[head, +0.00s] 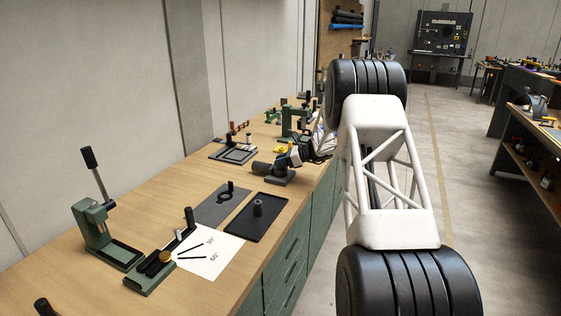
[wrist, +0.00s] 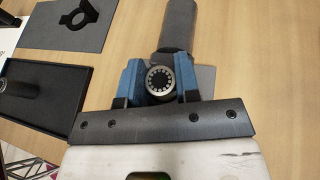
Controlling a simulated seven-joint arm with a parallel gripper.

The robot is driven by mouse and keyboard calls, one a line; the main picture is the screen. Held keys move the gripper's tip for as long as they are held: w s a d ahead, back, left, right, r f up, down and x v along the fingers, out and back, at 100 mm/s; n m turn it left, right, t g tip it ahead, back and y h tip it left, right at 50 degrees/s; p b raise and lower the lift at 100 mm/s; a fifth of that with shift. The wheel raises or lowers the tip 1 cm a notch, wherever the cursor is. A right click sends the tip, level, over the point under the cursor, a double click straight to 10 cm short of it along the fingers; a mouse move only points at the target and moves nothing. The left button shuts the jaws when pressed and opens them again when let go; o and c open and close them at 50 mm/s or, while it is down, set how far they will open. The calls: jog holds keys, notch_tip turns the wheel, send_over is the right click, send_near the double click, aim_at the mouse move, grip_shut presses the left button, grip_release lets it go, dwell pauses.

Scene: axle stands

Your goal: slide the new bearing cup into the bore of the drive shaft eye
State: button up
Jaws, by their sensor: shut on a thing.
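The bearing cup (wrist: 160,83) is a dark metal ring with a circle of small rollers inside. In the wrist view it sits between the two blue fingers of my gripper (wrist: 158,72), which is shut on it. The drive shaft (wrist: 166,28) is a thick dark cylinder lying just beyond the cup. In the head view the shaft (head: 262,167) lies at its grey-green stand (head: 278,177), and my gripper (head: 296,155) is at its right end. The eye and its bore are hidden behind the cup and fingers. I cannot tell whether the cup touches the eye.
A black tray (head: 268,229) with an upright grey cylinder (head: 257,207) stands nearer on the wooden bench. Beside it lie a grey plate (head: 208,207) and a white angle sheet (head: 207,262). A green lever press (head: 92,222) stands at left. Bare wood lies left of the shaft.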

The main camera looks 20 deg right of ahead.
jog(key=shift+f, duration=0.15)
jog(key=o, duration=1)
jog(key=shift+o, duration=0.2)
jog(key=shift+d, duration=0.15)
jog(key=v, duration=0.7)
jog(key=shift+s+d, duration=0.15)
jog(key=shift+d, duration=0.05)
